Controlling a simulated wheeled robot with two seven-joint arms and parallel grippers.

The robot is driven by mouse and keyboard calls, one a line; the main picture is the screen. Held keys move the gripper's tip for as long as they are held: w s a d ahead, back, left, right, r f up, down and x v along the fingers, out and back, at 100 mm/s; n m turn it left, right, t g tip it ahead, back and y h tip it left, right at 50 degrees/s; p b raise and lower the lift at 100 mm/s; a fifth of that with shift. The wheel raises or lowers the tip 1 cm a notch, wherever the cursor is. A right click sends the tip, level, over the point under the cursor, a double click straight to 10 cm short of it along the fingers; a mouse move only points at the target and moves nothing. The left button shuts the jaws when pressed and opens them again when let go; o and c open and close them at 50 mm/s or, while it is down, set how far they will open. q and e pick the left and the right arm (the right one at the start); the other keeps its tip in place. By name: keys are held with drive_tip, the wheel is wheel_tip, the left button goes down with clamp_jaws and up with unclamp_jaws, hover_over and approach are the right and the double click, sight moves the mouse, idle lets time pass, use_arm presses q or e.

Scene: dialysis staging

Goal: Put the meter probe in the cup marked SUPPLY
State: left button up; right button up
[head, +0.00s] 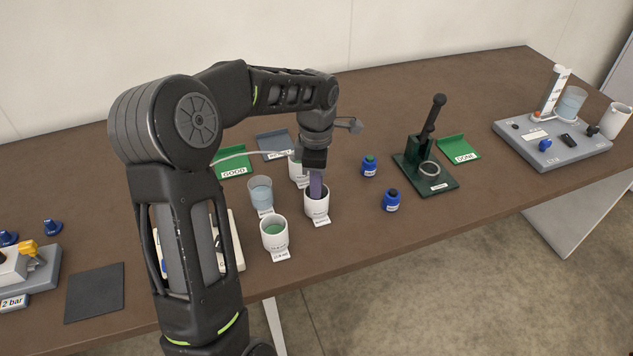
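My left gripper (314,160) points down over the group of cups and is shut on the purple meter probe (317,185). The probe is upright, and its lower end is inside the mouth of a white cup (317,206) with a dark inside. The small label in front of this cup is too small to read surely. A white cup with green liquid (274,236) stands in front left of it, a clear cup with bluish liquid (260,191) to the left, and another white cup (296,171) behind, partly hidden by my gripper. My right gripper is not in view.
Blue bottles (369,167) stand right of the cups, then a green stand with a black lever (424,165). Green GOOD (233,170) and DONE (459,148) trays lie behind. A grey station (553,146) is far right. A dark mat (94,293) lies left. My arm hides part of a white device (232,243).

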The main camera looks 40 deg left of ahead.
use_arm(q)
drive_tip(key=shift+o, duration=0.3)
drive_tip(key=shift+r, duration=0.4)
wheel_tip(320, 180, up, 12)
drive_tip(key=shift+f, duration=0.2)
